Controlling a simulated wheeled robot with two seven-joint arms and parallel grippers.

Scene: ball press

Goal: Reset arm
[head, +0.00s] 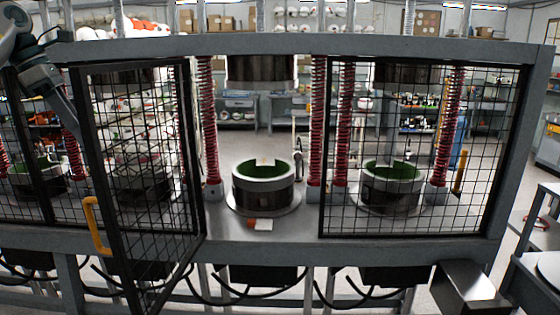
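My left arm comes in at the upper left, and its gripper (62,105) points down beside the open mesh door (140,190). Its fingers are too small and dark to tell open from shut. My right gripper is not in view. The ball press has a middle round mould (263,202) with a green inside, open at the top. A dark upper press cylinder (262,72) hangs above it with a clear gap. The mesh door is swung outward, with a yellow handle (97,226) on its left side.
A closed mesh panel (410,150) covers the right mould (390,190). Red springs (208,125) stand beside the middle bay. A small orange and white item (260,224) lies before the middle mould. A grey table (535,270) stands at right. Shelves fill the background.

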